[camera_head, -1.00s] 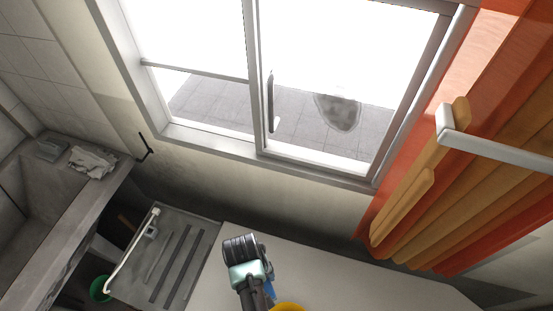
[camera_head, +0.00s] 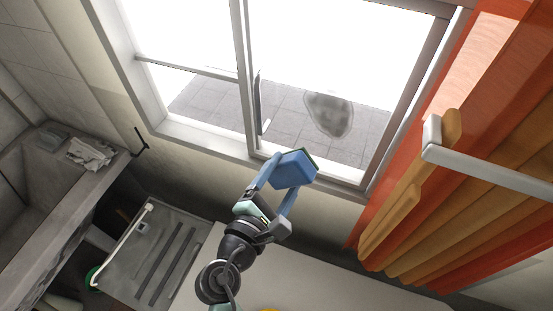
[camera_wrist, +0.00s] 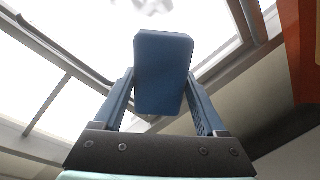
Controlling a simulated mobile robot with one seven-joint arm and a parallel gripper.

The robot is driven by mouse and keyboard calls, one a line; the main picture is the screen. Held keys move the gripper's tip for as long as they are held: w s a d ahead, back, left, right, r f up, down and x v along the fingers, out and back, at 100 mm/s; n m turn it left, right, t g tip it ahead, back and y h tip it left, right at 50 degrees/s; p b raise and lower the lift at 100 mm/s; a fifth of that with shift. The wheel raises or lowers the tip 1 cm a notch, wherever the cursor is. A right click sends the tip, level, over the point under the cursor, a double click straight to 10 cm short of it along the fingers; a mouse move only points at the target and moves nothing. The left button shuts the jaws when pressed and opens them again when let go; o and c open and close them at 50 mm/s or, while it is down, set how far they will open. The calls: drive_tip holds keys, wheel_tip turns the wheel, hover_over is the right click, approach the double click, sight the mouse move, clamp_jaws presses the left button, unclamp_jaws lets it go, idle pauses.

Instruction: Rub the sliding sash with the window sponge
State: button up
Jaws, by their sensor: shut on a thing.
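My gripper (camera_head: 281,188) is shut on a blue window sponge (camera_head: 295,168) with a thin dark green edge on its far side. The sponge also shows between the two blue fingers in the wrist view (camera_wrist: 163,72). The sliding sash (camera_head: 411,91) is the right-hand pane of the window, with a dark upright handle (camera_head: 259,103) at its left side. A grey smudge (camera_head: 328,115) shows on its glass. In the head view the sponge overlaps the bottom frame of the window, below and left of the smudge. I cannot tell whether it touches the frame.
A concrete washtub (camera_head: 35,190) with a folded cloth (camera_head: 90,153) on its rim stands at the left. An orange curtain (camera_head: 500,150) hangs at the right near a white bar (camera_head: 490,174). A pale countertop (camera_head: 330,275) lies below the window. A yellow thing shows at the bottom edge.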

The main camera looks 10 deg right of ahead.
sight(277, 173)
drive_tip(key=r, duration=0.1)
drive_tip(key=r+t, duration=0.1)
drive_tip(key=r, duration=0.1)
drive_tip(key=a+r+n+t, duration=0.1)
drive_tip(key=r, duration=0.1)
drive_tip(key=shift+w+a, duration=0.1)
drive_tip(key=shift+w, duration=0.05)
drive_tip(key=shift+w+r, duration=0.15)
drive_tip(key=shift+x, duration=2.85)
drive_tip(key=shift+w+d, duration=0.4)
drive_tip(key=shift+w, duration=0.15)
drive_tip(key=shift+s+d+p, duration=0.35)
drive_tip(key=shift+s+d, duration=0.2)
drive_tip(key=shift+d, duration=0.15)
drive_tip(key=shift+s+d+p, duration=0.3)
drive_tip(key=shift+s+d, duration=0.25)
drive_tip(key=shift+d, duration=0.15)
drive_tip(key=shift+s+d+p, duration=0.4)
drive_tip(key=shift+s+d, duration=0.25)
drive_tip(key=shift+d, duration=0.4)
drive_tip(key=shift+s+d+p, duration=0.4)
drive_tip(key=shift+s+d, duration=0.2)
drive_tip(key=shift+d, duration=0.4)
drive_tip(key=shift+s+d+p, duration=0.4)
drive_tip(key=shift+s+d, duration=0.25)
drive_tip(key=shift+d, duration=0.4)
